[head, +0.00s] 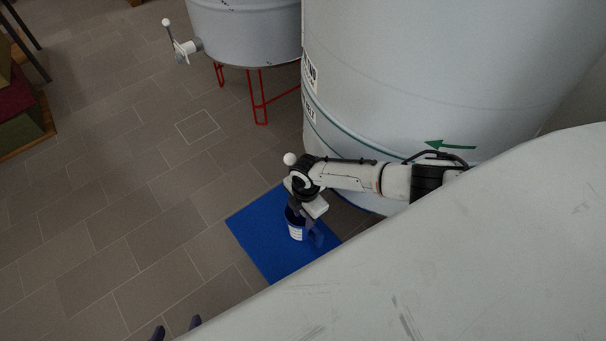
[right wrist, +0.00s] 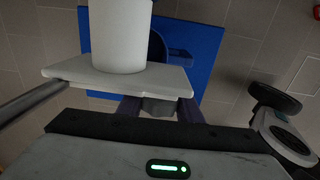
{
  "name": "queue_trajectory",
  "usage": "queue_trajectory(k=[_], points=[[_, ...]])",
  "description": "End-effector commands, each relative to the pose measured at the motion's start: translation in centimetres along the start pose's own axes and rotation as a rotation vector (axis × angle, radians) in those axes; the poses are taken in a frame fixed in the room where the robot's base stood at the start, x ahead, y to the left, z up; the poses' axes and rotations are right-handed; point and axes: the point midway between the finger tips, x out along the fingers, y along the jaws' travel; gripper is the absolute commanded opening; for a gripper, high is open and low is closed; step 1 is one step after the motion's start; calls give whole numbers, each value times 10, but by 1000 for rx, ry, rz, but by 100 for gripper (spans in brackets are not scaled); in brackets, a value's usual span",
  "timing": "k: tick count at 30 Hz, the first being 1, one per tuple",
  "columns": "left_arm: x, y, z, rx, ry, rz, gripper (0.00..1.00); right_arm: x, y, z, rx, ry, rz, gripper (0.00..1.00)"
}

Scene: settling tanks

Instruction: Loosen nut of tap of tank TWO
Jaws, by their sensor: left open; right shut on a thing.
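The large white tank (head: 430,70) stands at centre right, its lettering only partly readable and a green arrow painted low on it. My right gripper (right wrist: 160,100) reaches down beside its lower left side. A white ball (head: 290,159), like the lever knob on the other tap, shows by my wrist. In the right wrist view the dark fingers are shut on a small grey piece (right wrist: 158,106), which looks like the tap's nut. A white cylinder (right wrist: 120,35) and a white plate hide part of that view. My left gripper (head: 177,327) is open and empty at the bottom edge.
A dark blue container (head: 296,227) with a white label and handle stands below my right gripper on a blue mat (head: 262,245). A smaller tank (head: 245,30) on red legs, with its own tap (head: 186,48), stands behind.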

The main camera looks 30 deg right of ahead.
Motion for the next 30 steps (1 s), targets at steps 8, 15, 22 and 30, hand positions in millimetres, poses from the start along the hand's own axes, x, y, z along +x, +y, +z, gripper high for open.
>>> queue_trajectory(k=[8, 15, 22, 30], points=[[4, -1, 7, 0, -5, 1, 53, 1, -3, 0, 1, 0, -50, 10], [4, -1, 6, 0, -3, 1, 53, 1, -4, -1, 1, 0, -54, 10], [4, -2, 4, 1, 1, 0, 53, 1, -3, -1, 0, 1, -53, 47], [5, -2, 3, 2, 3, -1, 53, 0, -2, -1, 0, 0, -51, 51]])
